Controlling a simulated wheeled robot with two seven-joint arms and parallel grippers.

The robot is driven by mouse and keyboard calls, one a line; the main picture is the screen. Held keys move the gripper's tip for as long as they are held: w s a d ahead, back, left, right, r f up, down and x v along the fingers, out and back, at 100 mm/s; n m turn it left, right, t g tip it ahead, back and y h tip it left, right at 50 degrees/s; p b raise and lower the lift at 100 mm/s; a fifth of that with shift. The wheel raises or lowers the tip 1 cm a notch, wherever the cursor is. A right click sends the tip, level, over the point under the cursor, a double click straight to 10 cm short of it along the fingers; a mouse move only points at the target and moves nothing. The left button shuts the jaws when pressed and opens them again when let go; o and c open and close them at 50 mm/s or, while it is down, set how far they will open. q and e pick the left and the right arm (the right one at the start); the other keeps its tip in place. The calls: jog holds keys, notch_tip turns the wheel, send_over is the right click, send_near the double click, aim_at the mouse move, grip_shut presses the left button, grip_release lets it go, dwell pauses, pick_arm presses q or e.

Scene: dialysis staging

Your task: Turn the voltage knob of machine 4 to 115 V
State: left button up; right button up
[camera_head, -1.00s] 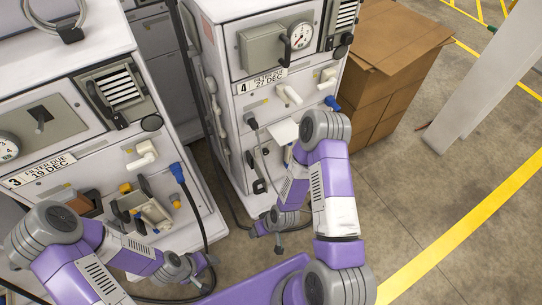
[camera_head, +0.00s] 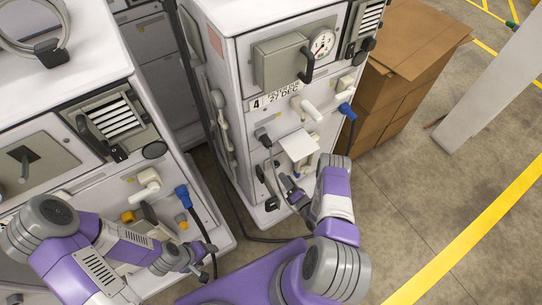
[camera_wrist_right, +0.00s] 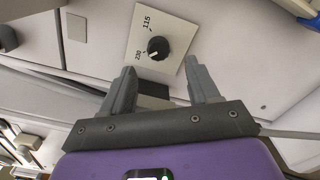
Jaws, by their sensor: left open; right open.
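Machine 4 (camera_head: 240,75) stands at the centre of the head view, with a "4" label on its front. In the right wrist view its black voltage knob (camera_wrist_right: 158,47) sits on a pale plate (camera_wrist_right: 178,30) marked 115 and 230. A small light mark on the knob appears on the side toward 230. My right gripper (camera_wrist_right: 161,75) is open, its fingers short of the knob and spread to either side of it, apart from it. In the head view the right gripper (camera_head: 292,190) is at machine 4's lower front. My left gripper (camera_head: 203,262) is open and empty before machine 3.
Machine 3 (camera_head: 85,60) stands at the left, with a blue connector and hose on its front. A white shelf (camera_head: 298,146) juts from machine 4 above my right gripper. Cardboard boxes (camera_head: 400,60) stand right of machine 4.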

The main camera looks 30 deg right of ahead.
aim_at(277, 166)
jog(key=shift+w+a+r+b, duration=0.15)
jog(key=shift+w+b, duration=0.35)
jog(key=shift+w, duration=1.25)
jog(key=shift+w+a+f+b, duration=0.1)
jog(key=shift+w+b, duration=0.35)
jog(key=shift+w, duration=1.3)
jog(key=shift+r, duration=0.1)
jog(key=shift+c, duration=0.3)
jog(key=c, duration=1)
